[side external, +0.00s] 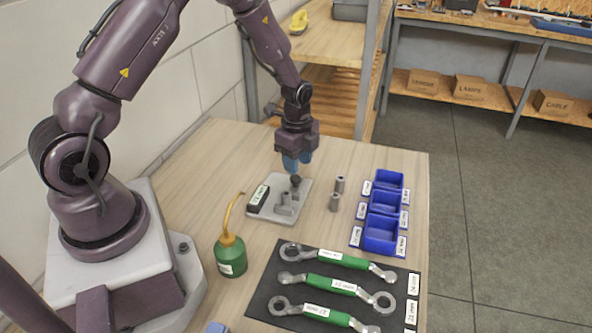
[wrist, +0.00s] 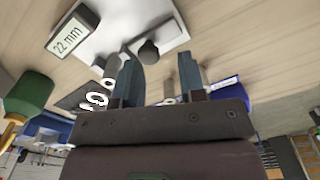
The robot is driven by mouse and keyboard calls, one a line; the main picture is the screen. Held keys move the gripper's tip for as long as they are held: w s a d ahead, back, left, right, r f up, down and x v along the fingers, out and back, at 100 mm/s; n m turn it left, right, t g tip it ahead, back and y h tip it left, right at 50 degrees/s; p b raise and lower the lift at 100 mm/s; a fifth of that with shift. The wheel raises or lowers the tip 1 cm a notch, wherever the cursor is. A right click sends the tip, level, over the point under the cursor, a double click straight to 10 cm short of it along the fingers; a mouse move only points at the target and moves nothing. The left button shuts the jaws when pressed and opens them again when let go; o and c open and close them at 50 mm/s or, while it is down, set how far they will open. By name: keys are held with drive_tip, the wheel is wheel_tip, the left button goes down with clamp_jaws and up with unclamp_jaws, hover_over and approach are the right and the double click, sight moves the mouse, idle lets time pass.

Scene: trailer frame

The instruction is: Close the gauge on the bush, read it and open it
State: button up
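The gauge is a light grey plate (side external: 303,192) on the bench, with a dark display box (side external: 258,199) at its left. In the wrist view the display (wrist: 70,38) reads 22 mm. Grey upright parts (side external: 285,205) stand on the plate; I cannot tell jaws from bush there. A black knob (side external: 295,180) rises from the plate and also shows in the wrist view (wrist: 148,51). My gripper (side external: 297,164) points down just above the knob. Its blue fingers are apart with nothing between them in the wrist view (wrist: 160,80).
Two grey bushes (side external: 339,185) (side external: 334,203) stand right of the gauge. Blue labelled bins (side external: 381,232) stand beyond them. A green oil can (side external: 230,255) with a tall spout is at the front left. Green-handled wrenches lie on a black mat (side external: 262,297) in front.

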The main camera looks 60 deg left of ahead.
wheel_tip(320, 180, up, 10)
drive_tip(key=shift+s, duration=0.2)
drive_tip(key=shift+d, duration=0.1)
